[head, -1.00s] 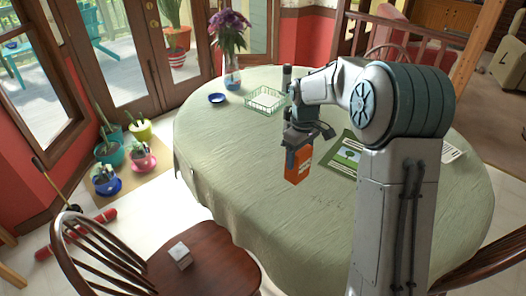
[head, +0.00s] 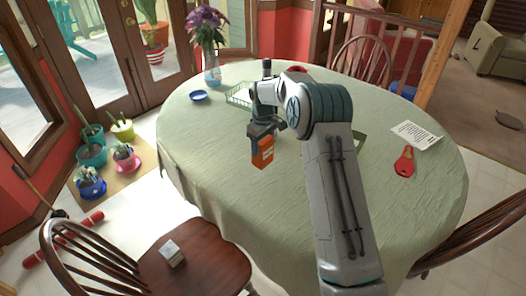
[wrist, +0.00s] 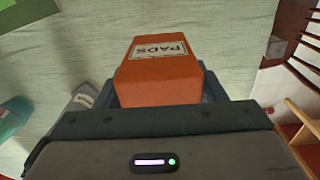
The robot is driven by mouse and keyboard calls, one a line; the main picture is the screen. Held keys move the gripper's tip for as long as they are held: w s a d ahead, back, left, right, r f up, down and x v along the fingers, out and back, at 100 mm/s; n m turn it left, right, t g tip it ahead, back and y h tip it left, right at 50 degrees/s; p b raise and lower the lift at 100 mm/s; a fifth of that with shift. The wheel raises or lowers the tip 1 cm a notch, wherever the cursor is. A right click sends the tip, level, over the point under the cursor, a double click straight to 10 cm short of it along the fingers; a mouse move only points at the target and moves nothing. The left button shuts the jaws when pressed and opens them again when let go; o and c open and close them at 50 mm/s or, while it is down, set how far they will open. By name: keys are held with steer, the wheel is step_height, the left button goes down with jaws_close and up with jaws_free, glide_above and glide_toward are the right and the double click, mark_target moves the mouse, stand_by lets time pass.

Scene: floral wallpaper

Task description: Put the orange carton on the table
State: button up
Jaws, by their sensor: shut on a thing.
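The orange carton (head: 263,152) hangs in my gripper (head: 262,133) over the green-clothed table (head: 212,170) in the head view. In the wrist view the carton (wrist: 157,73) has a white label reading "PADS", and my gripper (wrist: 160,104) is shut around its near end. The tablecloth (wrist: 250,45) lies beyond it. The carton appears held above the cloth near the table's left front part; the exact gap cannot be told.
A red object (head: 404,162) and a paper sheet (head: 416,135) lie at right. A chair with a small box (head: 171,253) is in front. The cloth at left front is clear.

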steer(key=shift+f+p, duration=0.35)
steer(key=shift+f, duration=1.6)
steer(key=shift+f, duration=0.2)
steer(key=o, duration=1.1)
steer(key=shift+r, duration=0.1)
steer(key=shift+c, duration=0.2)
